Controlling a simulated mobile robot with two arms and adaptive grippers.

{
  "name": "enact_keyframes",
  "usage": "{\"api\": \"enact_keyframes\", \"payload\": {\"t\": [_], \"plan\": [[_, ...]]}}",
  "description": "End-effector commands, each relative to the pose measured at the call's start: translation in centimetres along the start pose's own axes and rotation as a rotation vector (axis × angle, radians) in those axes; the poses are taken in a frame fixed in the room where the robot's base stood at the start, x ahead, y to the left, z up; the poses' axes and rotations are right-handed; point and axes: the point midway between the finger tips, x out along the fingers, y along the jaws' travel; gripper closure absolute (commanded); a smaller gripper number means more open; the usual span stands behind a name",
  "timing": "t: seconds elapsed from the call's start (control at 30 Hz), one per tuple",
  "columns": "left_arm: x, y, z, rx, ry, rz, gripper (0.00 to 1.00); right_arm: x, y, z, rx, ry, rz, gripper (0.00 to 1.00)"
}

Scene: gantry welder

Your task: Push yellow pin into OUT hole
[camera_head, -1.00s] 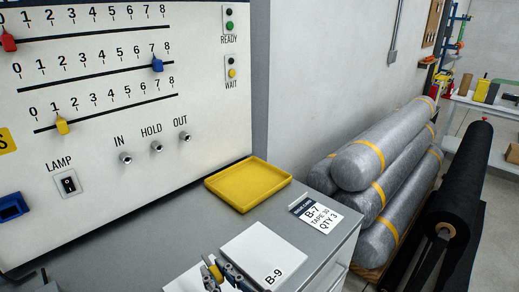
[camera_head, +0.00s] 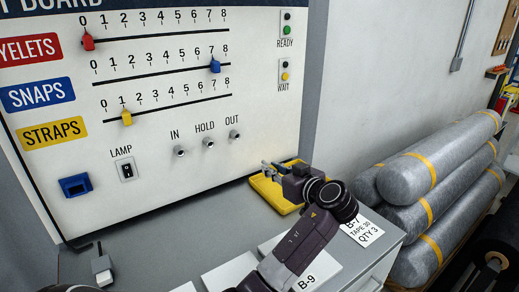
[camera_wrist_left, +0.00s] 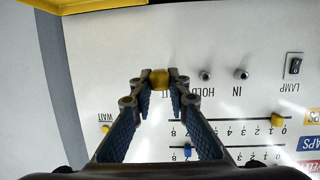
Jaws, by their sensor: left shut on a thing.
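The panel's OUT hole (camera_head: 234,134) is right of the HOLD and IN holes. My left gripper (camera_head: 268,169) is in front of the panel, over the yellow tray and lower right of the OUT hole in the head view. In the left wrist view, which shows the panel upside down, its fingertips (camera_wrist_left: 158,84) are shut on the yellow pin (camera_wrist_left: 158,77). The pin and fingers cover the OUT hole there, so I cannot tell the gap between them. The pin is hard to make out in the head view. My right gripper is not in view.
The yellow tray (camera_head: 284,203) lies on the grey bench below the holes. White cards, one marked B-9 (camera_head: 322,268), lie nearer. The HOLD hole (camera_head: 208,142) and IN hole (camera_head: 180,151) are close by. Wrapped grey rolls (camera_head: 432,178) are stacked at the right.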

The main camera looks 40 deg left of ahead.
Motion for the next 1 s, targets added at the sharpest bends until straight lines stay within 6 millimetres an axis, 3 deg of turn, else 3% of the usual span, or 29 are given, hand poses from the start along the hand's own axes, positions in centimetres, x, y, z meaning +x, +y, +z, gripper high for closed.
{"api": "enact_keyframes", "payload": {"t": [0.1,0.23,1.0], "plan": [[3.1,-0.3,-2.5,-0.012,-0.003,-0.045,1.0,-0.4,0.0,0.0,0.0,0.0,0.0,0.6],[5.2,-0.6,-3.9,-0.018,-0.008,-0.072,1.0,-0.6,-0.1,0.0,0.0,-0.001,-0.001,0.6],[10.8,-1.2,-5.7,-0.02,-0.008,-0.085,1.0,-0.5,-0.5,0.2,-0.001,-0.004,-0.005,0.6]]}}
